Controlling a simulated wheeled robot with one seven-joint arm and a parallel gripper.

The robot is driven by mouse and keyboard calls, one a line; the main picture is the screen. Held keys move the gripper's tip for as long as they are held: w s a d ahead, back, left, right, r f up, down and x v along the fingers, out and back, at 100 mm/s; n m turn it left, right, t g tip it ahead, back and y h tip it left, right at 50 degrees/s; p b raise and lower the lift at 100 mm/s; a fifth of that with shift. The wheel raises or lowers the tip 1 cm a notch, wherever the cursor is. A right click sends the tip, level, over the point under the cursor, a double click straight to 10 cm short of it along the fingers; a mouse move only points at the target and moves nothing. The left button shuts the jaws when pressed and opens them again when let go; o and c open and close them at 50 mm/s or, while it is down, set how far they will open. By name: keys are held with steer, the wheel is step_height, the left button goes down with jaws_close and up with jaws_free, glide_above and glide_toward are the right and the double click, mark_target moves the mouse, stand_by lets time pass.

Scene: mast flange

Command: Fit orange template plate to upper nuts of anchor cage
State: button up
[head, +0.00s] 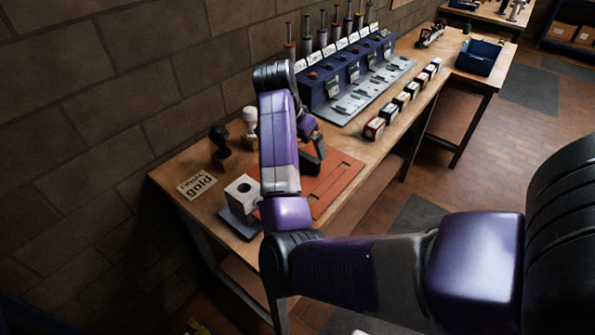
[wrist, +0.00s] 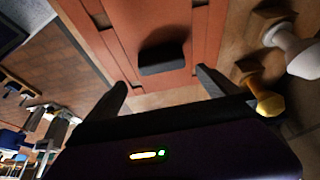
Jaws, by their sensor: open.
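The orange template plate (head: 338,186) lies flat on the wooden bench, partly hidden behind my arm in the head view. In the wrist view the orange plate (wrist: 130,20) fills the upper middle, with slots along it and a dark block-shaped grip (wrist: 163,58) standing on it. My gripper (wrist: 163,92) is open. Its two dark fingers are apart, one on each side of the grip's line, with nothing between the tips. In the head view my gripper is mostly hidden by my arm. I cannot make out an anchor cage or its nuts in either view.
A pale block with a hole (head: 243,190) stands on a dark base at the bench's near end. A sign (head: 198,184), a black stamp (head: 219,143) and a white-topped stamp (head: 249,121) are behind it. A blue rack (head: 345,77), small boxes (head: 388,112) and a blue bin (head: 478,57) stand farther along.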

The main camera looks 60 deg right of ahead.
mark_target(306, 156)
steer(key=x, duration=0.4)
steer(key=p+x, duration=0.1)
steer(key=x, duration=0.2)
steer(key=shift+w+f, duration=0.2)
steer(key=shift+f, duration=0.2)
steer(key=shift+c, duration=0.4)
steer(key=c, duration=1.8)
